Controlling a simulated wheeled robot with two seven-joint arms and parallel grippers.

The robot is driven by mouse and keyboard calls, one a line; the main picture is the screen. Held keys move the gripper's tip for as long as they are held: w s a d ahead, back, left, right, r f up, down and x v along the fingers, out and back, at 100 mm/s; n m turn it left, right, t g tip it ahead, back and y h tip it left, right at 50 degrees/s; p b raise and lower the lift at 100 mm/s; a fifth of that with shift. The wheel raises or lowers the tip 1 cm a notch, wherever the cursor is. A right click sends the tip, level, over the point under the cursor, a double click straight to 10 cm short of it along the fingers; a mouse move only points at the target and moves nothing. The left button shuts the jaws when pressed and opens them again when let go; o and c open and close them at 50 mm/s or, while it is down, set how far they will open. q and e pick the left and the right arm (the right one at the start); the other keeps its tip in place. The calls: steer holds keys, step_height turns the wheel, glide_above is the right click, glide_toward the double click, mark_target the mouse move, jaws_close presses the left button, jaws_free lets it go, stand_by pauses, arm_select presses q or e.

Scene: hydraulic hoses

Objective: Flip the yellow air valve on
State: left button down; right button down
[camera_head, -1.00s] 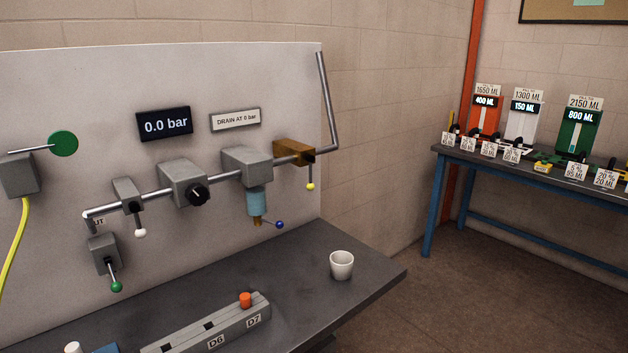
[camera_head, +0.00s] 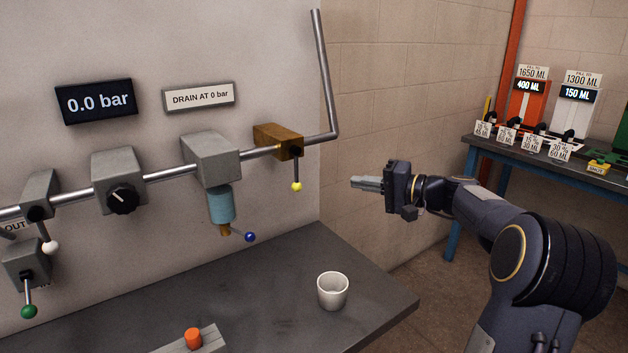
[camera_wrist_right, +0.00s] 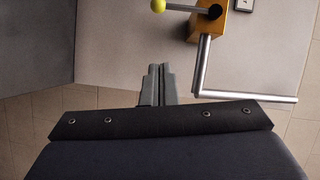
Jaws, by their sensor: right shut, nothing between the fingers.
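The yellow air valve is a brass block (camera_head: 278,141) on the pipe, with a short lever ending in a yellow ball (camera_head: 297,187) that hangs straight down. In the right wrist view the brass block (camera_wrist_right: 207,22) is at the top, with the yellow ball (camera_wrist_right: 158,6) to its left. My right gripper (camera_head: 354,183) is shut and empty, to the right of the yellow ball and apart from it, pointing left. Its closed fingers also show in the right wrist view (camera_wrist_right: 158,68). My left gripper is not in view.
A display (camera_head: 96,101) reads 0.0 bar, beside a sign "DRAIN AT 0 bar" (camera_head: 199,97). A blue-knobbed lever (camera_head: 250,237) hangs below the filter bowl (camera_head: 220,204). A white cup (camera_head: 333,290) stands on the bench (camera_head: 270,300). A bent pipe (camera_head: 325,75) rises right of the valve.

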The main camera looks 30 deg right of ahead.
mark_target(296, 172)
steer(key=shift+w+d+r, duration=0.1)
steer(key=shift+w+d, duration=0.15)
steer(key=shift+d, duration=0.2)
steer(key=w+a+f+p, duration=0.1)
steer(key=w+a+p, duration=0.1)
steer(key=w+a, duration=0.5)
steer(key=shift+w+a+f+p, duration=0.3)
steer(key=shift+a+f+p, duration=0.05)
steer(key=shift+a, duration=0.55)
